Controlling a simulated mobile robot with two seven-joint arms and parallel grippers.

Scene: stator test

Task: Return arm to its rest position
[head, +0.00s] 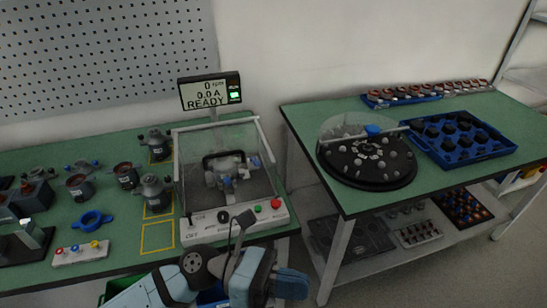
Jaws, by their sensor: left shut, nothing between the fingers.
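My left arm comes in from the bottom left, light blue and grey. My right gripper is not in view.
The right bench (305,118) carries a round black turntable (368,185) and a blue tray (494,154). Open floor shows between the benches.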

